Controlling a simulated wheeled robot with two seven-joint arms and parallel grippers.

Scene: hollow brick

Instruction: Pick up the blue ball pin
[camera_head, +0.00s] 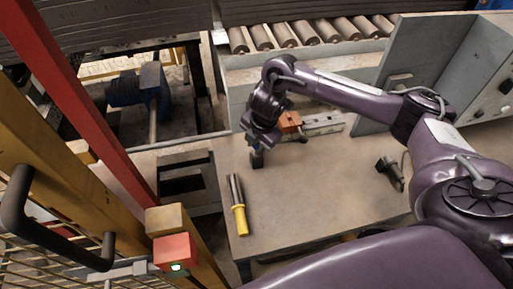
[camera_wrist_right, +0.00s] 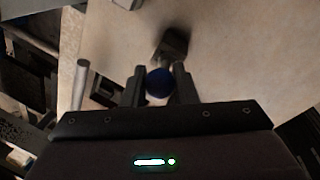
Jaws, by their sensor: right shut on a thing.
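In the right wrist view a dark blue ball (camera_wrist_right: 159,83), the round top of the blue ball pin, sits between the two fingers of my right gripper (camera_wrist_right: 158,86). The fingers are shut on it. A dark block-like part (camera_wrist_right: 174,43) shows just beyond the ball. In the head view my right gripper (camera_head: 257,152) points down over the left part of the grey table (camera_head: 310,195). The pin is hard to make out there, hidden by the gripper. My left gripper is not in view.
A tool with a yellow handle (camera_head: 240,220) and metal shaft lies near the table's left edge. An orange-brown block (camera_head: 290,121) on a metal rail stands behind. A dark device (camera_head: 390,170) lies to the right. Rollers (camera_head: 310,32) run along the back. The table's middle is clear.

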